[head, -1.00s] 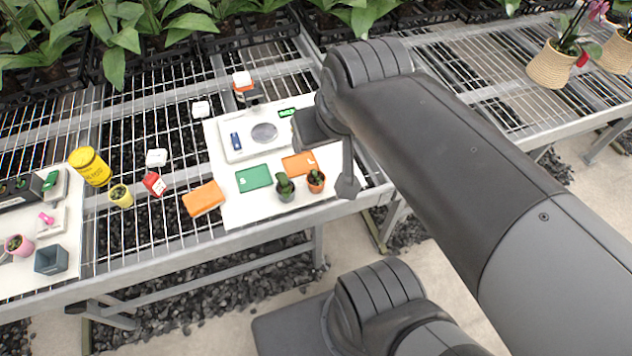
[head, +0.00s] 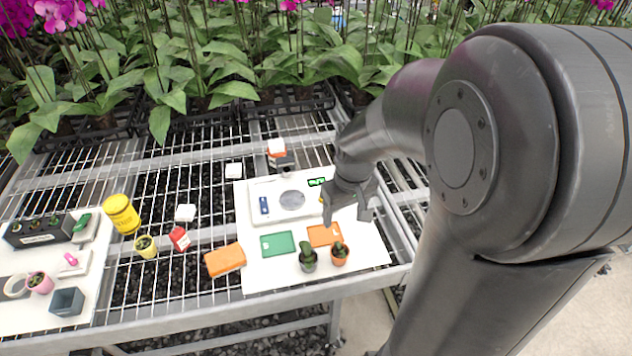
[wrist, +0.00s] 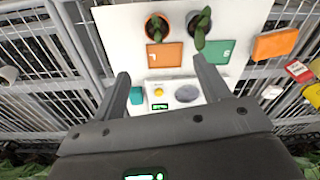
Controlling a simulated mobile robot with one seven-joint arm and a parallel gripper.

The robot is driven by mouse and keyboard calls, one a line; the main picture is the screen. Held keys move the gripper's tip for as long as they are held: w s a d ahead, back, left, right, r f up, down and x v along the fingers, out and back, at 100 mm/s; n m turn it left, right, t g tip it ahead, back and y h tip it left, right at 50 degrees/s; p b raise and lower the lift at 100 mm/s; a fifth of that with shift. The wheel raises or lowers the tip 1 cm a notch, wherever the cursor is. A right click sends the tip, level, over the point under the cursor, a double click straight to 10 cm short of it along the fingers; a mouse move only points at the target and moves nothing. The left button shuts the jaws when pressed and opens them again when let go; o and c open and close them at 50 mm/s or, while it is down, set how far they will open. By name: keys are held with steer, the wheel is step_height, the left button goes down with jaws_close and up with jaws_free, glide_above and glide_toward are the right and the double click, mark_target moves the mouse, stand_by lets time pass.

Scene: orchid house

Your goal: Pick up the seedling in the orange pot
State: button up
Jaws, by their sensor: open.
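The seedling in the orange pot (head: 340,255) stands upright at the front of the white board (head: 372,252). It also shows in the wrist view (wrist: 157,27), near the top and beyond my fingertips. A seedling in a grey pot (head: 307,260) stands just left of it in the head view. My gripper (head: 349,215) is above the board, behind the orange pot and apart from it. In the wrist view my gripper (wrist: 160,70) has its two fingers wide apart, with nothing between them.
An orange card (head: 324,235) and a green card (head: 278,245) lie behind the pots. A white scale (head: 290,212) is at the board's back.

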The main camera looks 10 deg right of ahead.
steer(key=g+y, duration=0.1)
glide_toward(339, 251)
steer(key=shift+n, duration=0.3)
steer(key=shift+a+f, duration=0.2)
steer(key=shift+f, duration=1.4)
steer(key=shift+a+f, duration=0.15)
steer(key=shift+f, duration=1.45)
steer(key=shift+a+f, duration=0.2)
steer(key=shift+f, duration=1.4)
steer(key=shift+c, duration=0.3)
steer(key=c, duration=1)
